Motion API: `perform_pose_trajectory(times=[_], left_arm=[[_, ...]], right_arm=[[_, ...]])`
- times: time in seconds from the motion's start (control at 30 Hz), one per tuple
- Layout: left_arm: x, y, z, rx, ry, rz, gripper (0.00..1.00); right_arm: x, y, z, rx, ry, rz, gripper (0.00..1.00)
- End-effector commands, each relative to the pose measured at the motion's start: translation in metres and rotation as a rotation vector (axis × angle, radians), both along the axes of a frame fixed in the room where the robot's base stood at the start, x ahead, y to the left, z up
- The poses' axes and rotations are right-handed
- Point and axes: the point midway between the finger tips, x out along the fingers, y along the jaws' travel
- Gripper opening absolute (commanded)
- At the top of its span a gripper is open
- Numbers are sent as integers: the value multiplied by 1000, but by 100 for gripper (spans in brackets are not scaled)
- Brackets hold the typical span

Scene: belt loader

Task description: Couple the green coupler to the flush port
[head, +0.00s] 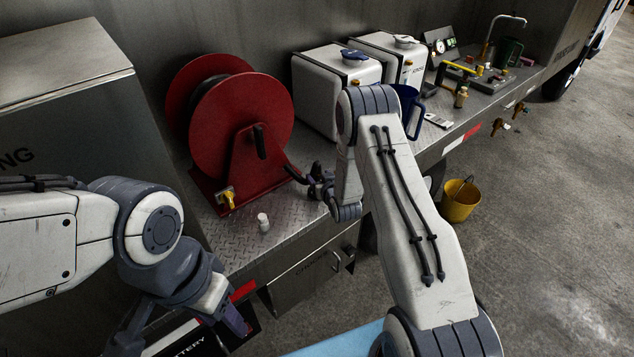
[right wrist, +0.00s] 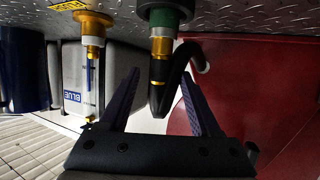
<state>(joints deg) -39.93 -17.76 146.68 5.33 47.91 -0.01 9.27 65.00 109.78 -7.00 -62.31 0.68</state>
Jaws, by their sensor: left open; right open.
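The green coupler (right wrist: 165,14) shows in the right wrist view as a dark green collar with a brass stem (right wrist: 160,48) and a black hose (right wrist: 180,72) bending away from it. My right gripper (right wrist: 160,78) is open. Its fingers lie on either side of the brass stem and hose in that view; I see no grip on them. In the head view my right gripper (head: 304,172) is beside the red reel, and the green coupler cannot be made out. My left gripper (head: 180,338) is open and empty, low at the left.
The red hose reel (head: 240,115) fills the deck's left part, with a yellow fitting (head: 228,198) at its foot. White tanks (head: 330,95) stand behind my right arm. A yellow bucket (head: 460,200) is on the floor.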

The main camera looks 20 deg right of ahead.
Motion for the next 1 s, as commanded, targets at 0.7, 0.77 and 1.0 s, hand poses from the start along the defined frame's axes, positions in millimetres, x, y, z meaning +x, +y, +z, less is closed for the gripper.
perform_pose_trajectory(times=[0.7, 0.77, 1.0], left_arm=[[0, 0, 28, 0, 0, -5, 50], [0, 0, 28, 0, 0, -5, 50], [0, 0, 28, 0, 0, -5, 50]], right_arm=[[46, -2, -21, 0, 1, 0, 64], [46, -2, -21, 0, 1, 0, 64], [46, -2, -21, 0, 0, 0, 0]])
